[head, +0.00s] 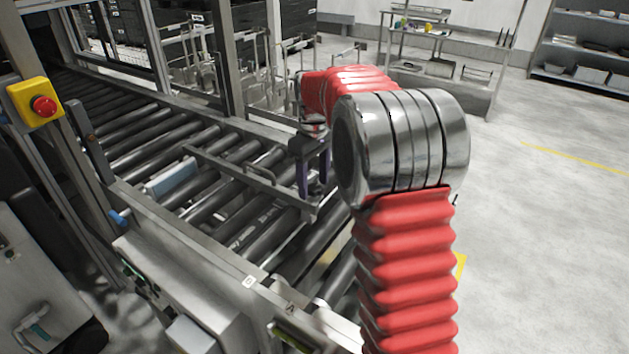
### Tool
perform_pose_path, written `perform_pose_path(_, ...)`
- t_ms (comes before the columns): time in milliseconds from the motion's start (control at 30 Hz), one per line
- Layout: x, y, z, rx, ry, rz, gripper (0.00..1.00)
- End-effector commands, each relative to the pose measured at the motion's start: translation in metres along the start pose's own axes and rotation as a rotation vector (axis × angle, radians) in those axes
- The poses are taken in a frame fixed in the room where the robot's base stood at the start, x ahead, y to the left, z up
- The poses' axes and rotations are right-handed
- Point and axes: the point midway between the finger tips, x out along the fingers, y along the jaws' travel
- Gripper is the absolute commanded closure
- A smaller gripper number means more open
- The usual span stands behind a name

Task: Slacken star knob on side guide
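The side guide (235,172) looks to be the grey metal rail with a raised loop handle that lies slanted over the rollers in the head view. My gripper (313,190) points down at the right end of this rail. Its two dark fingers stand apart with a gap between them, and I see nothing held in the gap. I cannot tell whether the fingers touch the rail. I cannot make out a star knob near the gripper; the fingers and arm cover part of that area. A small blue knob (120,217) sits on the near conveyor frame, well left of the gripper.
The roller conveyor (120,135) runs from the back left to the front. A red emergency stop (44,107) on a yellow box is at the left. Metal uprights (228,60) stand behind the rollers. A bench (440,70) and shelves (585,45) are at the back right. The right floor is clear.

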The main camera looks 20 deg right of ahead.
Motion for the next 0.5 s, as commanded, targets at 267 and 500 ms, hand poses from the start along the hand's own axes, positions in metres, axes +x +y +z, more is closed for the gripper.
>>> perform_pose_path(267,-0.001,0.000,0.001,0.001,-0.002,-0.001,0.45)
perform_pose_path(500,-0.020,0.001,0.000,0.001,0.000,0.001,0.45)
